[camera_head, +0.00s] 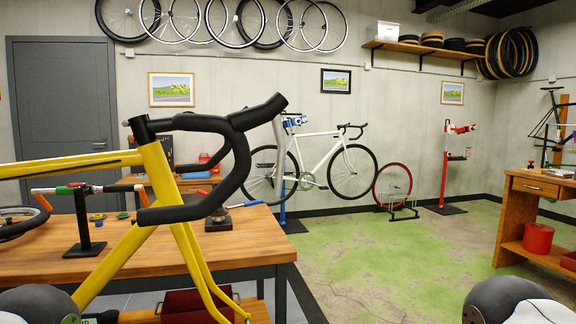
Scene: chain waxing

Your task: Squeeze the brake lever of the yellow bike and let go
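The yellow bike (160,178) stands close in front at the left, with its yellow fork running down to the bottom of the picture. Its black drop handlebar (242,165) curves to the right of the head tube. A black brake hood (262,112) juts up and right from the top of the handlebar. Neither of my grippers is in view. Only rounded dark parts of my arms show at the bottom left and bottom right corners.
A wooden workbench (245,248) with small tools and a black stand (82,225) lies behind the yellow bike. A second wooden bench (520,215) stands at the right. The green floor (400,250) between the benches is clear.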

